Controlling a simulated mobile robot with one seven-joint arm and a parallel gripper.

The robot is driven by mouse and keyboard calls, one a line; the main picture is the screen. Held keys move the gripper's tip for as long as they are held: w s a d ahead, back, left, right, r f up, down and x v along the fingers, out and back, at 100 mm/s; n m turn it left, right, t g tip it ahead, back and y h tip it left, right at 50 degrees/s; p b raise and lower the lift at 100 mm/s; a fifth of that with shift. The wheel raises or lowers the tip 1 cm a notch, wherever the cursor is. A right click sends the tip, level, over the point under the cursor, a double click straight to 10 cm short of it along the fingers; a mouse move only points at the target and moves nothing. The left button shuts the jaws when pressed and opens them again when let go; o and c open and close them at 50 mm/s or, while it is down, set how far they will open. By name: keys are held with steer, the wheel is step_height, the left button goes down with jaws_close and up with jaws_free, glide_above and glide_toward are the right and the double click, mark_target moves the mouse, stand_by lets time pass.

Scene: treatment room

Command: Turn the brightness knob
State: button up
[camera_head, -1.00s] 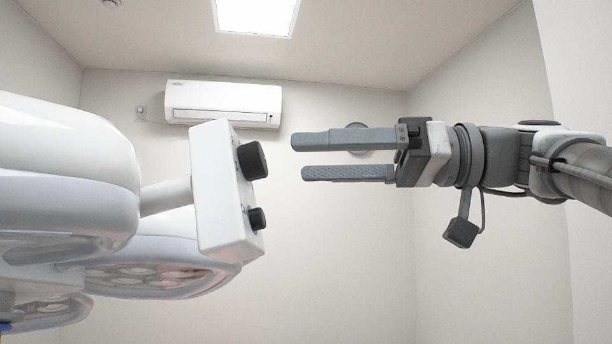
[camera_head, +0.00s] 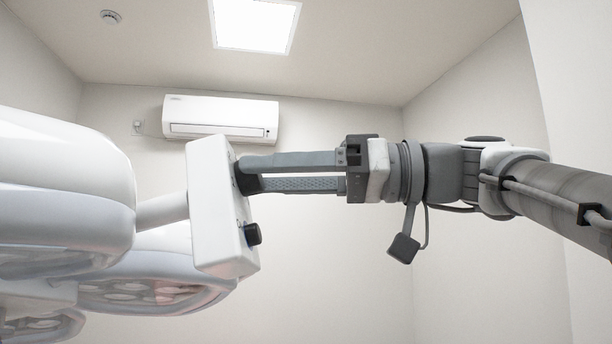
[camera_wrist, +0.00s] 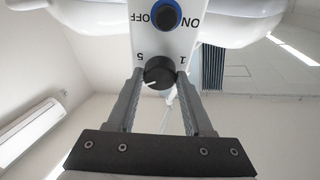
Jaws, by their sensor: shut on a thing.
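The brightness knob is a black round knob (camera_wrist: 159,71) on the white control box (camera_head: 212,205) of the lamp. The wrist view shows "5" to its left and "1" to its right, with a white pointer line toward the lower left. My gripper (camera_wrist: 160,76) has one finger on each side of the knob and is shut on it. In the head view, my gripper (camera_head: 250,174) reaches the box from the right, and its fingers hide most of the knob (camera_head: 243,176).
A smaller black knob (camera_head: 252,234) sits lower on the box; the wrist view shows this ON/OFF control (camera_wrist: 165,15) with a blue ring. White lamp heads (camera_head: 65,190) fill the left. An air conditioner (camera_head: 220,118) hangs on the back wall. Space below my arm is clear.

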jaws_close()
steer(key=shift+m, duration=0.4)
steer(key=shift+s+r+m+t+h+p, duration=0.1)
steer(key=shift+m+t+h+p, duration=0.35)
steer(key=shift+m+p, duration=1.2)
steer(key=shift+s+r+m+t+h+p, duration=0.1)
steer(key=shift+m+t+h+p, duration=0.45)
steer(key=shift+m, duration=2.05)
steer(key=shift+s+r+m+t+h+p, duration=0.1)
steer(key=shift+m+t+h+p, duration=0.3)
steer(key=shift+m+p, duration=1.25)
steer(key=shift+a+m+b, duration=0.1)
steer(key=shift+m+b, duration=0.4)
steer(key=shift+m, duration=0.1)
steer(key=o, duration=0.9)
jaws_free()
